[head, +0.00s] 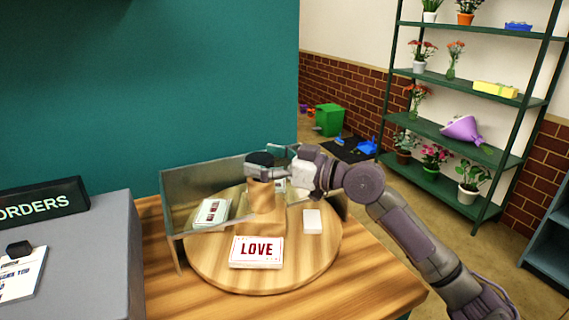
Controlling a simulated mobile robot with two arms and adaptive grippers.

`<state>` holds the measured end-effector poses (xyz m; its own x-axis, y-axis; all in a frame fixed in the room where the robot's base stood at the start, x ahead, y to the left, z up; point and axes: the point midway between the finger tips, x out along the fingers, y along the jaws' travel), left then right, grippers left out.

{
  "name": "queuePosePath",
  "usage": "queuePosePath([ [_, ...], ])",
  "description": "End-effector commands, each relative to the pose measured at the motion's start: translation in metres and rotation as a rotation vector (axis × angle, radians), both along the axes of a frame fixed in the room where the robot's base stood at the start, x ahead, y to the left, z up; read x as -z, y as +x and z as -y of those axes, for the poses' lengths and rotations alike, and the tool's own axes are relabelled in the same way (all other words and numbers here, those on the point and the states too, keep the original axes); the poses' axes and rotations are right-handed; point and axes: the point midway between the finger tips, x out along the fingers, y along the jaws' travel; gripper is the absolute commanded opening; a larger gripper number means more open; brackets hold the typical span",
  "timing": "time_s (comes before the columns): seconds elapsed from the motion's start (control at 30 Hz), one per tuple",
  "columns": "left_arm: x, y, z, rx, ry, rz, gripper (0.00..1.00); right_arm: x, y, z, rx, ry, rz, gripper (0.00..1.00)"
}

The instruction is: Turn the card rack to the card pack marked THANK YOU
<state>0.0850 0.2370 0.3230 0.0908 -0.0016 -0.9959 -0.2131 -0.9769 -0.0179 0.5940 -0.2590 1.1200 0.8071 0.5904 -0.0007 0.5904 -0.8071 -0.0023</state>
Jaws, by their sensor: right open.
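Another pack (212,212) lies at the left with lettering too small to read, and a white pack (312,221) lies at the right with no readable mark. I cannot read THANK YOU on any pack on the rack. My right gripper (272,174) is open beside the top of the post, just below the knob; I cannot tell whether it touches. My left gripper is out of view.
A metal guard (190,180) stands around the back of the turntable. A grey counter (95,265) with an ORDERS sign (40,204) and a printed sheet (22,275) is at the left. Plant shelves (455,145) stand at the far right. The wooden table front is clear.

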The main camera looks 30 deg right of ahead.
Motion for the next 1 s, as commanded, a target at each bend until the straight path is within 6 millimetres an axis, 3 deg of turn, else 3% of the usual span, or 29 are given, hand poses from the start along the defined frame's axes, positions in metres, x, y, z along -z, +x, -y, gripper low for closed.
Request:
queuePosePath([
  [0.5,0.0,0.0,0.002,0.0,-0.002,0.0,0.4,0.001,-0.072,0.052,0.0,0.0,-0.002,0.88],
  [0.73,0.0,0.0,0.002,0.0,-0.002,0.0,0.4,0.001,-0.088,0.063,-0.002,0.0,-0.002,0.88],
  [1.0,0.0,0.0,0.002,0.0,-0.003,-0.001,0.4,0.0,-0.09,0.065,-0.001,-0.002,0.0,0.88],
])
